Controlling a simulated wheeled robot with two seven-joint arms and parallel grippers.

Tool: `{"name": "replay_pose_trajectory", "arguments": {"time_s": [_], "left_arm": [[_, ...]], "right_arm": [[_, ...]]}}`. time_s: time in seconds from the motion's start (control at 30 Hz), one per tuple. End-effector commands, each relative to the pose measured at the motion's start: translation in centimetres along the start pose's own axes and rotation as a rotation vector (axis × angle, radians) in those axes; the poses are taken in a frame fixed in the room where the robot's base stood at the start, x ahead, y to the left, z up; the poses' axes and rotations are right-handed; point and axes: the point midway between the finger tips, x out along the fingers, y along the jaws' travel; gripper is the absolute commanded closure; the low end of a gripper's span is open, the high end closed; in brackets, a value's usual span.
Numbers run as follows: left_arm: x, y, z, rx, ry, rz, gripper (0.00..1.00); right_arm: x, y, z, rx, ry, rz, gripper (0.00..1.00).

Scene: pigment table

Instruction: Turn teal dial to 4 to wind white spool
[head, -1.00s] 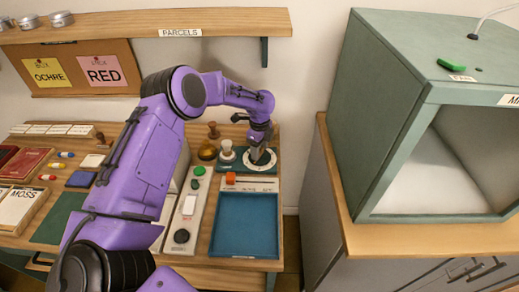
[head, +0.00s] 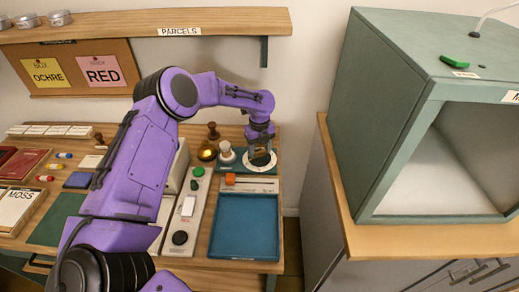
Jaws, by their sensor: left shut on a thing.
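The teal dial's plate (head: 272,171) stands at the back right of the wooden table, with a round white scale (head: 262,165) on it. My left gripper (head: 259,152) points down over the scale and is shut on the dial's knob, which it mostly hides. The figures and the pointer's setting are too small to read. The white spool (head: 227,150) stands upright just left of the dial. My right gripper is not in view.
A round amber lamp (head: 207,152) is left of the spool. A slider with an orange knob (head: 230,179) and a blue tray (head: 247,225) lie in front of the dial. A green cabinet (head: 385,110) stands to the right, across a gap.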

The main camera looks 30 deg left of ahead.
Motion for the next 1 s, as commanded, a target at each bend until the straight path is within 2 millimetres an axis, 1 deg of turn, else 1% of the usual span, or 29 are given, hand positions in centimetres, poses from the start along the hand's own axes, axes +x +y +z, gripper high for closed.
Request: {"name": "replay_pose_trajectory", "arguments": {"time_s": [0.03, 0.47, 0.5, 0.53, 0.57, 0.87, 0.93, 1.0], "left_arm": [[0.4, 0.2, -0.3, 0.008, 0.008, 0.007, 0.73], [0.4, 0.2, -0.3, 0.014, 0.008, 0.008, 0.73], [0.4, 0.2, -0.3, 0.013, 0.008, 0.007, 0.3], [0.4, 0.2, -0.3, 0.013, 0.007, 0.007, 0.2], [0.4, 0.1, -0.3, 0.013, 0.007, 0.006, 0.17], [-0.1, 0.0, -0.1, 0.011, 0.002, 0.001, 0.17], [-0.9, -0.1, 0.0, 0.011, 0.001, -0.001, 0.17], [-2.3, -0.1, 0.0, 0.011, 0.0, -0.002, 0.17]], "right_arm": [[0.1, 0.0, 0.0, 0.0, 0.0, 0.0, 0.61], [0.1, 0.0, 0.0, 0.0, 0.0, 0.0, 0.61], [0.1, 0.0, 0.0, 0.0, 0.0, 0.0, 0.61], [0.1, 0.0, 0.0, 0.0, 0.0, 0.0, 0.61], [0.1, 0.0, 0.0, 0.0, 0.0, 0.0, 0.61], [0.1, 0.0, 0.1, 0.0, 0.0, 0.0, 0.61], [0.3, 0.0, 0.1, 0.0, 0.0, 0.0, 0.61], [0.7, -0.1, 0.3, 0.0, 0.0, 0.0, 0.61]]}}
